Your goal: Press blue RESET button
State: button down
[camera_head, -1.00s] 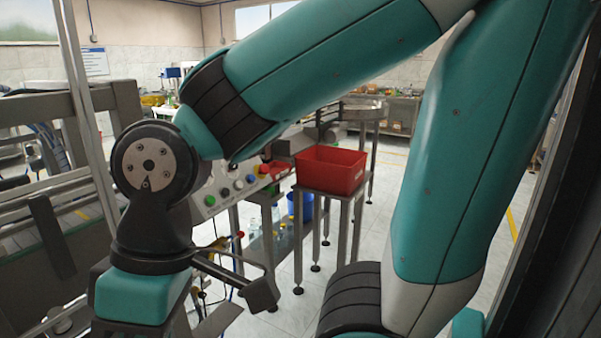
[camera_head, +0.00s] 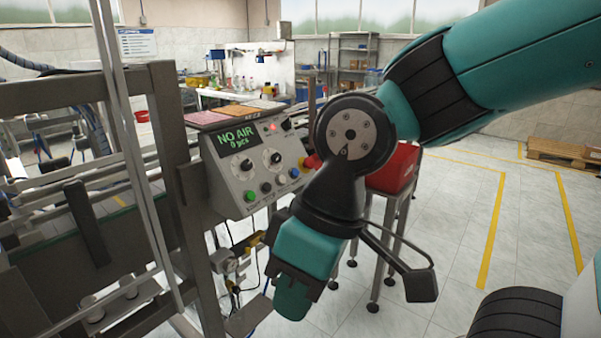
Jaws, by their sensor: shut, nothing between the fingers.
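The control panel (camera_head: 236,172) is a grey sloped box left of my wrist. Its display (camera_head: 238,137) reads "NO AIR" with a smaller pcs count below. Along its lower edge are a green button (camera_head: 250,196), a blue button (camera_head: 266,187), a pale button (camera_head: 281,180) and another blue button (camera_head: 294,172). The labels are too small to read, so I cannot tell which blue one is RESET. My wrist is in front and to the right of the panel, apart from the buttons in the picture. My gripper's fingers do not show; the wrist links may hide them.
A red bin (camera_head: 394,168) on a metal stand is behind my wrist. A red knob (camera_head: 311,162) sits at the panel's right edge. Metal frame posts (camera_head: 135,150) and a conveyor stand at the left. Open floor with yellow lines lies at the right.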

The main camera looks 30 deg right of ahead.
jog(key=w+d+f+m+t+y+b, duration=0.15)
jog(key=w+t, duration=0.25)
jog(key=w, duration=0.8)
jog(key=m+t+h, duration=0.4)
jog(key=t, duration=0.5)
send_near(295, 173)
jog(key=s+a+r, duration=0.3)
jog(key=a, duration=0.7)
jog(key=w+d+m+t+h+b, duration=0.1)
jog(key=d+t+h, duration=0.3)
jog(key=d, duration=0.8)
jog(key=shift+w+d+r+m+h, duration=0.2)
jog(key=shift+w+r+m+h, duration=0.2)
jog(key=shift+w+m+h, duration=0.45)
jog(key=shift+s, duration=0.1)
jog(key=w+a+f+p, duration=0.2)
jog(key=w+f+p, duration=0.3)
jog(key=p, duration=1.3)
jog(key=shift+w+a, duration=0.3)
jog(key=shift+w, duration=0.45)
